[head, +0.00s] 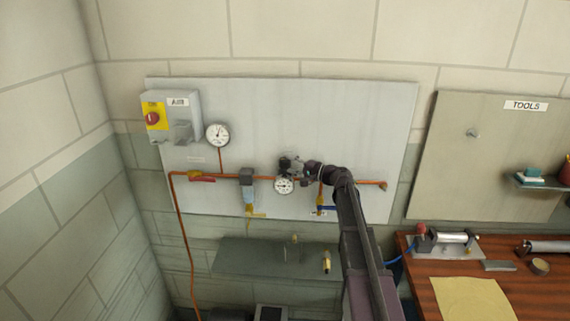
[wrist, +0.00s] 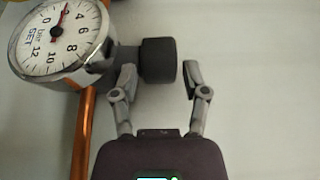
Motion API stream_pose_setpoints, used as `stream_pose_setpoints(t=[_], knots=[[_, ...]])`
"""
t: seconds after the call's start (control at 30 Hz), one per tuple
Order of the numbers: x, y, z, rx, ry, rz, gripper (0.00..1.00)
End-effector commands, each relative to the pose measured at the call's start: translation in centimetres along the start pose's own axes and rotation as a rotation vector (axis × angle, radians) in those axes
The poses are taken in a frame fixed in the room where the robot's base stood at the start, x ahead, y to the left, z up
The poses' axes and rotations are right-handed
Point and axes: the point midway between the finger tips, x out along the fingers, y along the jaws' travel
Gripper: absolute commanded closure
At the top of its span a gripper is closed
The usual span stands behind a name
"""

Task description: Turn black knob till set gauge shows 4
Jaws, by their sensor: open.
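The set gauge (wrist: 52,42) is a white round dial with a metal rim, marked SET, in the wrist view's upper left. Its red needle points at about 2. It also shows small in the head view (head: 284,186). The black knob (wrist: 158,60) sticks out beside the gauge. My gripper (wrist: 160,72) is open, with one finger to the left of the knob and one to the right. A gap shows between the right finger and the knob; the left finger is close to it, and I cannot tell if they touch. In the head view my gripper (head: 300,168) partly hides the knob.
A copper pipe (head: 230,178) runs across the grey wall panel (head: 350,110). A second gauge (head: 217,134), a filter bowl (head: 248,196) and a switch box (head: 182,106) are left of my gripper. A shelf (head: 240,259) lies below; a wooden bench (head: 420,287) is at right.

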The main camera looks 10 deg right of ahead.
Motion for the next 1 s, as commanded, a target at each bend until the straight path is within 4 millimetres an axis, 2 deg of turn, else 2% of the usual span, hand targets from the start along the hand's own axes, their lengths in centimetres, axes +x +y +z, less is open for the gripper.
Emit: stream_pose_setpoints(t=[0.1,0.23,0.67,0.8,0.87,1.0], knots=[[1.5,0.0,0.0,0.000,-0.002,0.000,0.41],[2.4,0.0,-0.1,0.000,0.000,0.000,0.41],[2.8,0.0,0.0,0.000,-0.001,0.000,0.41],[2.8,0.0,0.0,0.000,0.000,0.000,0.83],[2.8,0.0,0.0,0.000,-0.001,0.000,1.00],[2.8,0.0,0.0,0.000,0.000,0.000,1.00]])
